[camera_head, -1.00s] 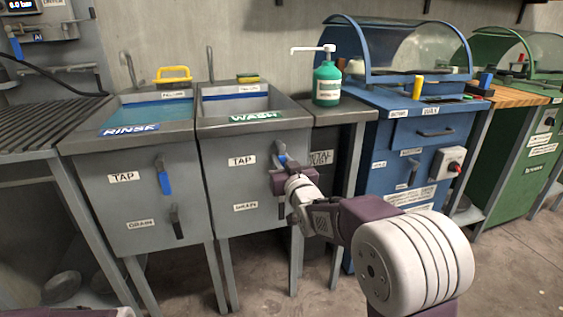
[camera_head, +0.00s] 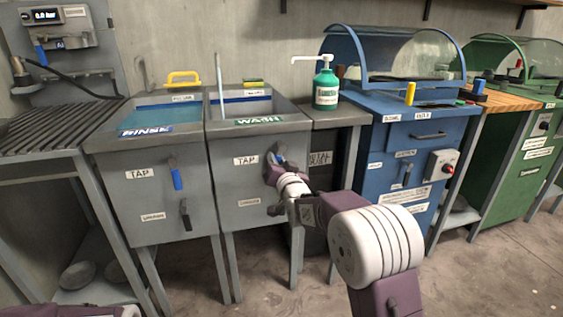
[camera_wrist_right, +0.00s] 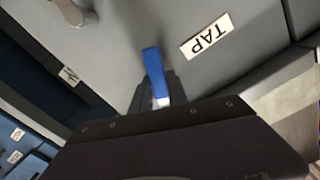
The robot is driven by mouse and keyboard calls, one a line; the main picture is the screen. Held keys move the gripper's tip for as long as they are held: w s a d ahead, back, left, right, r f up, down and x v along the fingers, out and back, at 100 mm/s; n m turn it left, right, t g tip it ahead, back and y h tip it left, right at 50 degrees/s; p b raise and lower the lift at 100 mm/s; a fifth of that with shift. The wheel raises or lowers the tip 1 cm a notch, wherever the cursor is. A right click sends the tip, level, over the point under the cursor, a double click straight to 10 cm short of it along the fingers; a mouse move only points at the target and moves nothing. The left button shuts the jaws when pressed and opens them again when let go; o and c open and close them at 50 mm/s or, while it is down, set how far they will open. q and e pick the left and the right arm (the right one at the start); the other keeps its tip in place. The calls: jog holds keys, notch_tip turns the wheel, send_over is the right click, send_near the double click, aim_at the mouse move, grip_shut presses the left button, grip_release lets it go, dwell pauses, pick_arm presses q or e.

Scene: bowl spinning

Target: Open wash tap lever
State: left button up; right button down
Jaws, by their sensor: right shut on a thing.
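The wash basin (camera_head: 228,170) is a grey box on legs with a green WASH label and a TAP label. Its blue tap lever (camera_head: 280,152) is on the front panel, right of the TAP label, partly hidden by my right gripper (camera_head: 274,164). In the right wrist view the blue lever (camera_wrist_right: 153,75) runs down into the jaws of my right gripper (camera_wrist_right: 160,103), which is shut on it. A thin pale stream (camera_head: 219,80) shows at the wash spout, above the basin. My left gripper is out of view; only a bit of my left arm shows at the bottom left.
The rinse basin (camera_head: 150,195) with its own blue tap lever (camera_head: 175,176) stands to the left. A green soap bottle (camera_head: 326,88) stands on the shelf at right. Blue (camera_head: 400,160) and green machines stand further right. Open floor lies in front.

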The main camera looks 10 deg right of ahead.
aim_at(266, 145)
jog(key=m, duration=0.2)
jog(key=a+m, duration=0.1)
jog(key=shift+a+r+m, duration=0.1)
jog(key=shift+r+m, duration=0.25)
jog(key=shift+m, duration=0.05)
jog(key=m, duration=0.2)
jog(key=shift+a+r+m, duration=0.3)
jog(key=shift+r, duration=0.05)
jog(key=m, duration=0.2)
jog(key=r+m, duration=0.1)
jog(key=shift+a+b, duration=0.25)
jog(key=shift+b, duration=0.05)
jog(key=shift+a+r+m+b, duration=0.1)
jog(key=shift+r+m+b, duration=0.2)
jog(key=shift+m, duration=0.6)
jog(key=shift+r+m+b, duration=0.1)
jog(key=shift+r+m, duration=0.25)
jog(key=shift+m, duration=0.55)
jog(key=c, duration=1.3)
grip_release()
jog(key=shift+r, duration=0.1)
jog(key=shift+s, duration=0.1)
